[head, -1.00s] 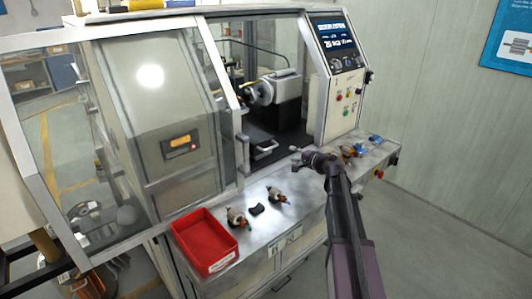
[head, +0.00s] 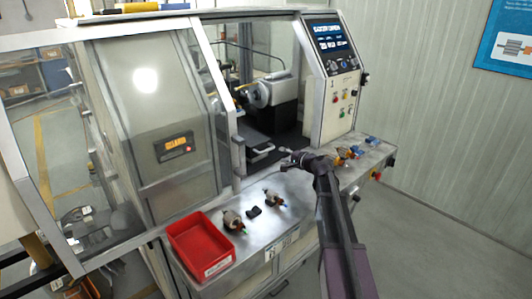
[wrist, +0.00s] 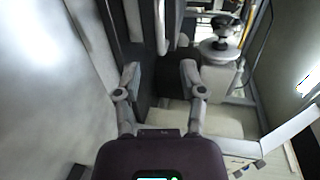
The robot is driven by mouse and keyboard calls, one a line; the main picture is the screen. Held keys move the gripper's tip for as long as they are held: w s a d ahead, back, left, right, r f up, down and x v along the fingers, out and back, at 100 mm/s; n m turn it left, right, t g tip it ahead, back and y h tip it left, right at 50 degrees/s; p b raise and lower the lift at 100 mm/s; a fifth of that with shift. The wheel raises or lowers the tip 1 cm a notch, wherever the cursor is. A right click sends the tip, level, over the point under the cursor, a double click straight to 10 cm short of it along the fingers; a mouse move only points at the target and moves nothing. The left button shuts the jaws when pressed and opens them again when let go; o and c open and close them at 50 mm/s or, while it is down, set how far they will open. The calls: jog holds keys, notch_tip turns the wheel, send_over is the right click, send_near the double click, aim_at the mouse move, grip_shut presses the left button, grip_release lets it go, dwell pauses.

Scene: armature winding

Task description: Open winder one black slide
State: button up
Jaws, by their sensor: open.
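The winder (head: 157,105) has an open doorway with a dark interior. Black parts (head: 262,122) lie on the bed below a grey spindle head. A small pale handle (head: 261,155) sits at the front of the opening. I cannot tell for sure which black part is the slide. My gripper (head: 288,157) is over the front ledge, just right of the handle. In the wrist view my gripper (wrist: 157,74) is open and empty. A dark upright strip (wrist: 133,35) shows beyond the fingers, with pale bars beside it.
A red bin (head: 193,258) stands on the steel ledge. Armatures (head: 233,221) and a black piece (head: 253,211) lie beside it. Yellow and blue items (head: 349,152) lie on the right of the ledge. A control panel (head: 333,45) is right of the doorway. The clear door frame stands left.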

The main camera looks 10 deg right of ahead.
aim_at(267, 150)
jog(key=b+x, duration=0.2)
jog(key=x, duration=0.8)
jog(key=shift+w+f, duration=0.1)
grip_shut()
